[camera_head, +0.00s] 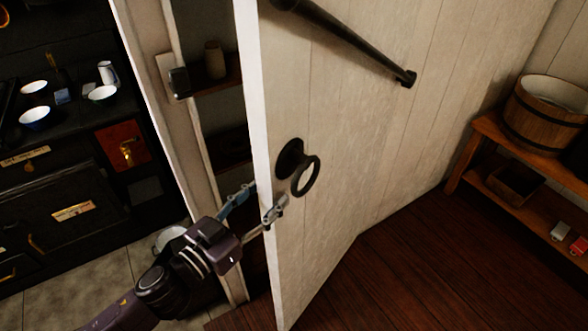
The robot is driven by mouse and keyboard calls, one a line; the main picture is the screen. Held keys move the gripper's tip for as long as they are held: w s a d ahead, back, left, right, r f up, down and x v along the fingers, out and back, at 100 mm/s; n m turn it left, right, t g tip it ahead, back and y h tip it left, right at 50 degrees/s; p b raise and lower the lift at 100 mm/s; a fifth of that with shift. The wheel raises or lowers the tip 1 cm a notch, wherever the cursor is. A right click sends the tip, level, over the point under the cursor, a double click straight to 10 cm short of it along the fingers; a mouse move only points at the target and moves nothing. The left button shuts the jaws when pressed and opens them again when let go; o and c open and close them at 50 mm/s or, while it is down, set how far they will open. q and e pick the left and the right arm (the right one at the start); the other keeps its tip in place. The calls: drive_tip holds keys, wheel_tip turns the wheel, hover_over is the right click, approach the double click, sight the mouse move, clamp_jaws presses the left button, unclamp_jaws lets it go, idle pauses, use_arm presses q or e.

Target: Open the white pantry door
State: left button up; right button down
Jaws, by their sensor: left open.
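The white pantry door (345,140) stands ajar, with a gap between its free edge and the frame (187,120) on the left. It has a dark ring handle (304,176) on a round plate and a dark bar (350,42) higher up. My left gripper (256,206) is open at the door's free edge, just below and left of the ring. One finger is in front of the door face; the other is on the gap side. I cannot tell whether they touch the door. My right gripper is not in view.
Pantry shelves (215,88) with a cup show through the gap. A black stove (70,190) with bowls stands at left. A wooden shelf bench (490,135) with a wooden tub (545,110) stands at right. The wooden floor (400,275) before the door is clear.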

sight(287, 176)
use_arm(q)
drive_tip(key=shift+w+d, duration=0.15)
drive_tip(key=shift+w, duration=0.1)
drive_tip(key=shift+w+d+r, duration=0.1)
drive_tip(key=shift+w, duration=0.1)
drive_tip(key=p+x, duration=0.2)
drive_tip(key=x, duration=0.3)
drive_tip(key=shift+w+d, duration=0.15)
drive_tip(key=shift+w, duration=0.05)
drive_tip(key=shift+w+d+p, duration=0.3)
drive_tip(key=shift+w+d, duration=0.05)
drive_tip(key=shift+w, duration=0.15)
drive_tip(key=shift+c, duration=0.7)
clamp_jaws()
